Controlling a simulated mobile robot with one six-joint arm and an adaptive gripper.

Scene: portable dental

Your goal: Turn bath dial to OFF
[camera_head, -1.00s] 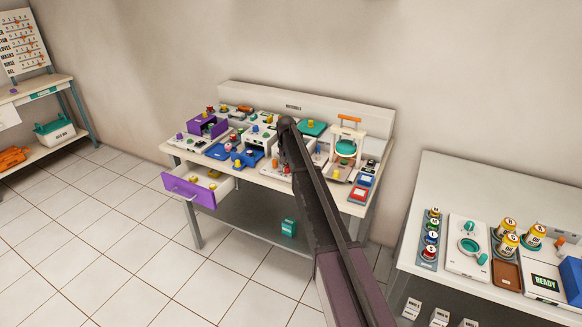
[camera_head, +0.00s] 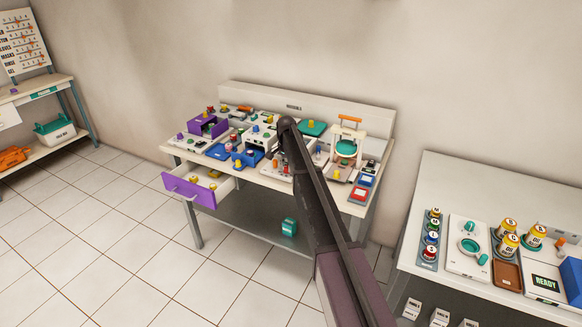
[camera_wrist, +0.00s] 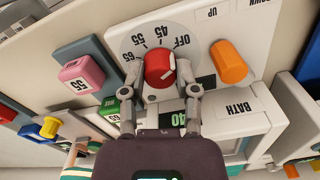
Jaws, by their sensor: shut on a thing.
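The bath dial is a red knob (camera_wrist: 158,70) with a white mark, on a pale panel marked BATH in the wrist view. Its round grey scale (camera_wrist: 140,38) reads OFF, 45, 55 and 65. The white mark lies on the upper right of the knob, on the side of the OFF label (camera_wrist: 181,42). A small display (camera_wrist: 178,120) shows 40. My gripper (camera_wrist: 161,84) is shut on the red knob, with one finger at each side. In the head view my arm covers the dial, and I cannot make out my fingers there.
An orange knob (camera_wrist: 229,62) stands close right of the dial. A pink block (camera_wrist: 81,76) marked 55 sits to the left, with a green block (camera_wrist: 110,108) below it. In the head view, a purple drawer (camera_head: 190,191) stands open at the table's front left.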

